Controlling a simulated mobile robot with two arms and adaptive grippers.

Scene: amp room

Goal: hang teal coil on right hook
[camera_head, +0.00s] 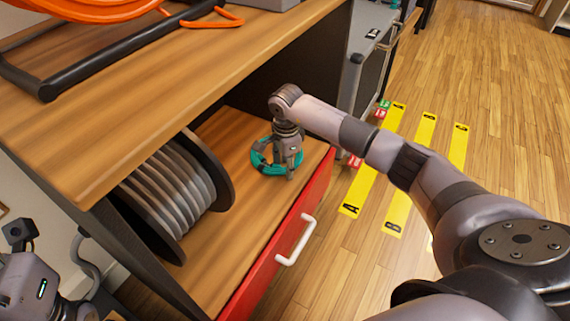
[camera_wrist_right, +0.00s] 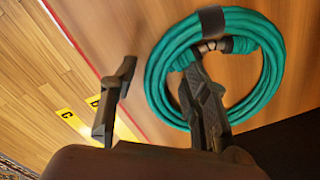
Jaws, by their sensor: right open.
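The teal coil (camera_head: 262,157) lies flat on the wooden lower shelf, near its right end by the red front. It also shows in the right wrist view (camera_wrist_right: 158,88), with a dark band around its bundled cable. My right gripper (camera_head: 291,172) reaches down over the coil from above. In the wrist view my right gripper (camera_wrist_right: 155,105) has its fingers apart; one finger is over the coil's ring and opening, the other is outside the ring. Whether they touch the coil I cannot tell. Part of my left gripper (camera_head: 40,285) shows at the lower left, its fingers not clear. No hook is in view.
A large grey cable spool (camera_head: 175,190) stands on the shelf left of the coil. The wooden upper top (camera_head: 190,75) overhangs the shelf. A red drawer front (camera_head: 270,255) with a white handle (camera_head: 297,240) edges it. Yellow lettered strips (camera_head: 410,170) lie on open floor.

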